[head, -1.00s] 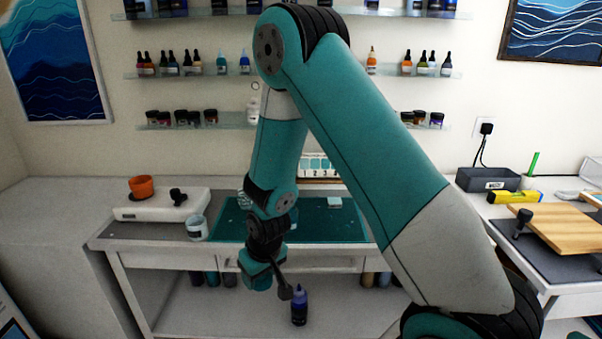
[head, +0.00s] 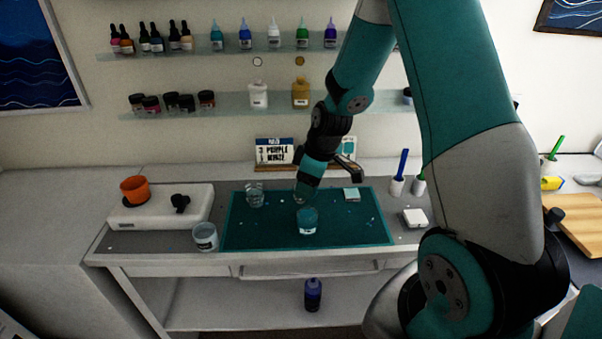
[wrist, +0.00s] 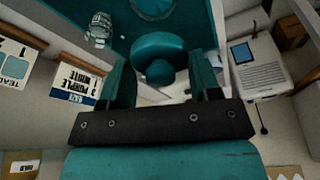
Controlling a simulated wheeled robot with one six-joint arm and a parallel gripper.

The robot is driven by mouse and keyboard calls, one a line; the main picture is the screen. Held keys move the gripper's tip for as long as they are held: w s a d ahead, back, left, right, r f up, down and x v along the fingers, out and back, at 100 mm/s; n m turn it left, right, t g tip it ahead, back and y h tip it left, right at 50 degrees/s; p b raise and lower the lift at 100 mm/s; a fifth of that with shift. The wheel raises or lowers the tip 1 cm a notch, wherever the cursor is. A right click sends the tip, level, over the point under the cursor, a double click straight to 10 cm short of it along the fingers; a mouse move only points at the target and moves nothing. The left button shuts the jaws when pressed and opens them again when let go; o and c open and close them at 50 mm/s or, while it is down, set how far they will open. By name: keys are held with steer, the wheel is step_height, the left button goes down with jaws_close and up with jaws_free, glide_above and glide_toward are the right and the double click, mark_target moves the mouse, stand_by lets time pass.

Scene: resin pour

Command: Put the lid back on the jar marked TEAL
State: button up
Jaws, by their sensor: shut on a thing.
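My gripper (wrist: 161,85) is shut on a round teal piece (wrist: 160,46) in the wrist view, a disc with a smaller knob-like part, which looks like a lid. In the head view my gripper (head: 303,190) is low over the back half of the teal mat (head: 240,235), and what it holds cannot be made out. A clear vessel with teal contents (head: 307,220) and a pale label stands on the mat just in front of it. It looks like an open jar, but its label is too small to read.
A clear glass (head: 255,195) stands left on the mat; a labelled cup (head: 205,237) is beside the mat. A card reading PURPLE WHITE (head: 276,151) stands behind. A white device with an orange pot (head: 135,188) is far left. The mat's right half is mostly clear.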

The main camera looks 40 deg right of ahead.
steer(key=shift+d+f+b, duration=0.15)
steer(key=shift+f+b, duration=2.15)
steer(key=shift+f, duration=0.85)
steer(key=shift+s+f, duration=0.1)
steer(key=o, duration=1.2)
steer(key=shift+r+p, duration=2.55)
steer(key=shift+r, duration=1)
